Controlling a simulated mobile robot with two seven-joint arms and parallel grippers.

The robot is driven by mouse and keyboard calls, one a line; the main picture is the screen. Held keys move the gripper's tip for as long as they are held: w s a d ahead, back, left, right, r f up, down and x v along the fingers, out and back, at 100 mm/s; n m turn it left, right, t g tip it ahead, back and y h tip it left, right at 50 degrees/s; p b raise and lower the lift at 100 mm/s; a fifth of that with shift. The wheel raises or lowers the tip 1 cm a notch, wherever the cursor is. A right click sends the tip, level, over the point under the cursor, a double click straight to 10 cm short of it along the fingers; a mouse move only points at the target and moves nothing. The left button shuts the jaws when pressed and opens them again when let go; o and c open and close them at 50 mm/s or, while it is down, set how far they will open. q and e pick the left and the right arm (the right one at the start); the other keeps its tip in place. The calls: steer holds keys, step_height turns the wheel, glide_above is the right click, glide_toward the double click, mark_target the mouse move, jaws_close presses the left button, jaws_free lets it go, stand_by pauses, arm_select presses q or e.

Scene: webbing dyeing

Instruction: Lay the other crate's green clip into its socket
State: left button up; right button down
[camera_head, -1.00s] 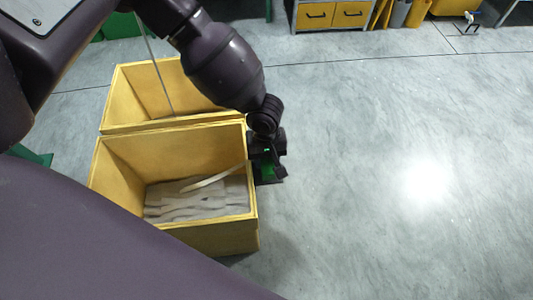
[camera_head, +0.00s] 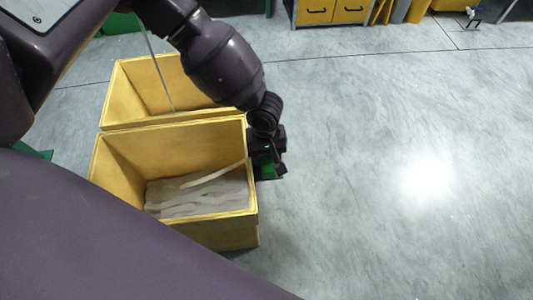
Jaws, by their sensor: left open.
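The near yellow crate (camera_head: 253,212) holds pale grey webbing (camera_head: 200,196) in wavy layers. One pale strip (camera_head: 212,176) rises from the layers to the crate's right rim. A green clip (camera_head: 266,171) shows at the outside of that rim, at the end of the strip. My left gripper (camera_head: 270,168) points down there and is open around or beside the clip; which one I cannot tell. Its arm comes in from the upper left. The socket is not distinguishable, as the gripper covers this part of the wall. My right gripper is not in view.
A second yellow crate (camera_head: 116,92) stands directly behind the near one, with a thin pale line (camera_head: 158,66) running down into it. My arm hides part of it. Yellow-fronted cabinets (camera_head: 333,12) stand at the back. The grey floor to the right is clear.

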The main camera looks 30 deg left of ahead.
arm_select(q)
steer(key=r, duration=0.2)
steer(key=r+p, duration=0.1)
steer(key=r, duration=0.2)
steer(key=shift+w+a+r+p, duration=0.2)
steer(key=shift+w+r+p, duration=0.15)
steer(key=shift+w, duration=0.05)
step_height(320, 180, up, 4)
steer(key=shift+w+a+f+p, duration=0.15)
steer(key=shift+f+p, duration=0.05)
steer(key=shift+p, duration=0.45)
steer(key=shift+r, duration=0.7)
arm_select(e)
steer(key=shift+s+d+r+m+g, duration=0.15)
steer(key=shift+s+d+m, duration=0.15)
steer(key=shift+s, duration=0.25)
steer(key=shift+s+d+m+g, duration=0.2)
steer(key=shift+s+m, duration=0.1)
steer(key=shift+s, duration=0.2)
